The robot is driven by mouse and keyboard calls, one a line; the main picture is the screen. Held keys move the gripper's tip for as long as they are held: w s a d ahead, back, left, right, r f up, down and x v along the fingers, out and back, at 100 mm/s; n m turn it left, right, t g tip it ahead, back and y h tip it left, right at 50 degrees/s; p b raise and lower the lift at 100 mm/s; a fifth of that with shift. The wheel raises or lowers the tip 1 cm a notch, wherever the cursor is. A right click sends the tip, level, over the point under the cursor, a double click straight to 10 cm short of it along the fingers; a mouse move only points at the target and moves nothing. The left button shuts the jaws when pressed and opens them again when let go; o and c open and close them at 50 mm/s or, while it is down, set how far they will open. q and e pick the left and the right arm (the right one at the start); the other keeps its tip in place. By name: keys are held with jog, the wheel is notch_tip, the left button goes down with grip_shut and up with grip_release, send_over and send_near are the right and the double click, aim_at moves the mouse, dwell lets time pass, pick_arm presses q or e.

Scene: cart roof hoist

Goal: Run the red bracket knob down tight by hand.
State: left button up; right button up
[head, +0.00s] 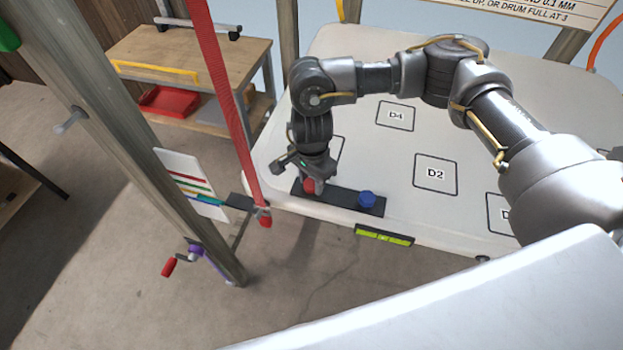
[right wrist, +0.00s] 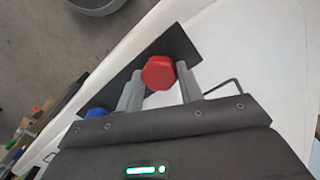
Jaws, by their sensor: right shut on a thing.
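The red bracket knob (head: 309,186) sits at the left end of a dark bracket plate (head: 340,201) on the edge of the white cart roof. My right gripper (head: 314,180) comes down over the knob and is shut on it. In the right wrist view the red knob (right wrist: 158,72) shows between the two grey fingers (right wrist: 157,88). A blue knob (head: 367,199) stands on the right part of the same plate, and it shows at the left in the right wrist view (right wrist: 96,113). The knob's underside is hidden. My left gripper is not in view.
A red strap (head: 230,100) hangs close to the left of my right gripper. A wooden post (head: 130,140) carries a crank with a red handle (head: 169,267). A yellow-green level (head: 384,235) is on the roof's near edge. A wooden bench (head: 190,55) stands behind.

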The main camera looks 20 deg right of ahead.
jog(key=shift+m, duration=0.4)
